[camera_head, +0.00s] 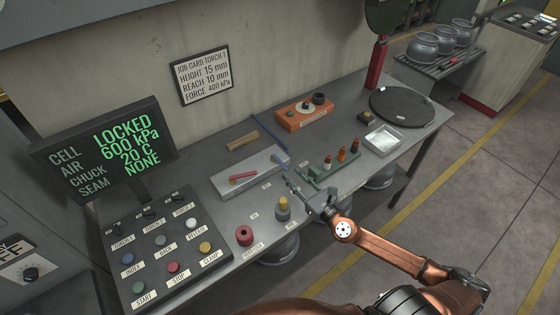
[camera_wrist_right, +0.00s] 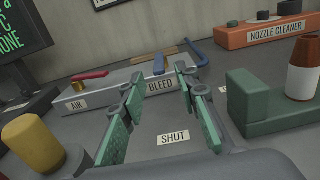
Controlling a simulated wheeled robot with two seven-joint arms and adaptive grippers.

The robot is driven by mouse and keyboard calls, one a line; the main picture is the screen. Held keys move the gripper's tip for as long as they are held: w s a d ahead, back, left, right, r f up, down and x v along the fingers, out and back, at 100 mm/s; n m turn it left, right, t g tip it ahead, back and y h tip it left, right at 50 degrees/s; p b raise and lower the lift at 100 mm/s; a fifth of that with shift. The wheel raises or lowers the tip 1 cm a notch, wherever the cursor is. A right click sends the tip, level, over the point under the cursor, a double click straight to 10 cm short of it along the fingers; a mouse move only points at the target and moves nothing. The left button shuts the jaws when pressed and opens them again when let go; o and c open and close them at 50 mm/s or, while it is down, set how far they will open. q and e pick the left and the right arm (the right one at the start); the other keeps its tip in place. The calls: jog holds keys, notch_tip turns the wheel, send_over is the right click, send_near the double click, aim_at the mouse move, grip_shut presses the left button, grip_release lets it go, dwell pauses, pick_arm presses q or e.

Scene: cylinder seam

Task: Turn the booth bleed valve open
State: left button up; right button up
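The booth bleed valve is a blue lever (camera_head: 279,158) on a grey block (camera_head: 225,185). In the right wrist view the blue lever (camera_wrist_right: 158,64) stands above the label BLEED, beyond my fingertips. A label SHUT (camera_wrist_right: 173,139) lies on the bench between my fingers. My right gripper (camera_head: 299,187) is in front of the block at its right end. In the wrist view the right gripper (camera_wrist_right: 155,88) has its green-padded fingers apart with nothing between them; it looks clear of the lever. My left gripper is not in view.
A red AIR lever (camera_head: 243,177) is on the same block. A green rack (camera_head: 322,176) with several nozzles stands close right of my gripper. A yellow-topped knob (camera_head: 282,208) stands in front. The monitor (camera_head: 105,150) reads LOCKED, 600 kPa. An orange nozzle cleaner (camera_head: 303,113) is behind.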

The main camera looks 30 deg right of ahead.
aim_at(283, 165)
jog(key=w, duration=0.5)
jog(key=shift+w+a+r+p, duration=0.1)
jog(key=shift+a+p, duration=0.15)
jog(key=shift+p, duration=0.05)
jog(key=shift+w, duration=0.7)
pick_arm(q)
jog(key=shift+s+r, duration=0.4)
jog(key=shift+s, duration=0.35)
pick_arm(e)
jog(key=shift+a, duration=0.1)
grip_shut()
